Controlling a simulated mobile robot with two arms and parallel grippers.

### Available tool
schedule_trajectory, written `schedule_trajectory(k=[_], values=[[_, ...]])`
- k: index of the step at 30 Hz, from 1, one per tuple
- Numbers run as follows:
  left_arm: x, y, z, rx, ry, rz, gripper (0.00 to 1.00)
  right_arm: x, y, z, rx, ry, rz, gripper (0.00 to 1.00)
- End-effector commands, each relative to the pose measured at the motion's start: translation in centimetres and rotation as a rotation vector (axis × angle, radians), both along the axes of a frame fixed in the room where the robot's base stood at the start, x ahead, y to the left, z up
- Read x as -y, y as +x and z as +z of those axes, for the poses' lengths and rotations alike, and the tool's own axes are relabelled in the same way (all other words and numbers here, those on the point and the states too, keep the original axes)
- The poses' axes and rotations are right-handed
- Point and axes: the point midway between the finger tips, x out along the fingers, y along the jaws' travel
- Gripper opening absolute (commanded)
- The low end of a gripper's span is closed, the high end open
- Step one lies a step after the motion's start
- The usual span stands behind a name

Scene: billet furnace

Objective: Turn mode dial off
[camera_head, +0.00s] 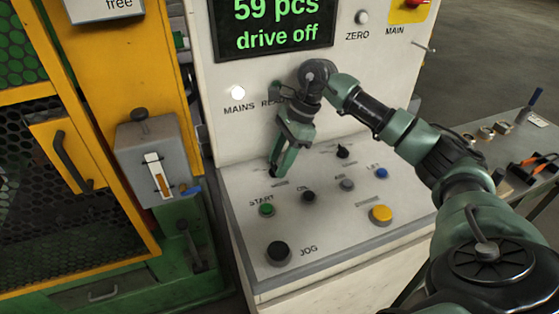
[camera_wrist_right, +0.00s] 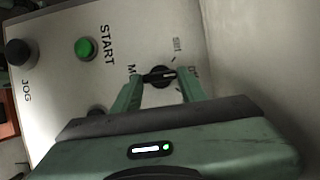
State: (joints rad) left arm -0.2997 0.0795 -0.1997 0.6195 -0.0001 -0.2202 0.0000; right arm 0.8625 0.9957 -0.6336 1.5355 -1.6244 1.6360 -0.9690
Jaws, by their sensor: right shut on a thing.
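The mode dial (camera_wrist_right: 158,76) is a black rotary knob on the pale sloping control panel (camera_head: 329,202). In the right wrist view it sits between the fingertips of my right gripper (camera_wrist_right: 160,80), with a label starting with "M" beside it, partly covered by a finger. My right gripper (camera_head: 275,170) is shut on the dial at the panel's back left in the head view, where its fingers hide the dial. The dial's exact setting is hard to read. My left gripper is not in view.
Nearby are the green START button (camera_head: 266,209), black JOG knob (camera_head: 278,252), yellow button (camera_head: 381,214), blue LIFT button (camera_head: 381,173) and another black knob (camera_head: 342,151). The display (camera_head: 272,25) reads "59 pcs, drive off". A tool bench (camera_head: 510,160) stands at right.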

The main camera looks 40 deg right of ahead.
Motion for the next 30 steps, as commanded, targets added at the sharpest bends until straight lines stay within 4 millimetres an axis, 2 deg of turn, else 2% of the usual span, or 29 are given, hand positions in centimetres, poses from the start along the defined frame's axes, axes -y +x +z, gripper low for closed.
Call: schedule_trajectory(k=[5,6,8,19,30], values=[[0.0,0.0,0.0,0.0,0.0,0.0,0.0,0.0,0.1,0.1,0.003,0.001,-0.001,0.01],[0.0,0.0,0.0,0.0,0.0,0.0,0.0,0.0,0.1,0.1,0.003,0.001,-0.001,0.5],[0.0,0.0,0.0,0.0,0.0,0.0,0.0,0.0,0.1,0.1,0.003,0.001,-0.001,0.64],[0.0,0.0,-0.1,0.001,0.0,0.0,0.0,0.2,0.0,0.4,0.001,0.0,-0.002,0.64],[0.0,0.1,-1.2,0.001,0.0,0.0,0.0,2.3,-0.4,5.7,0.004,0.0,-0.003,0.64]])
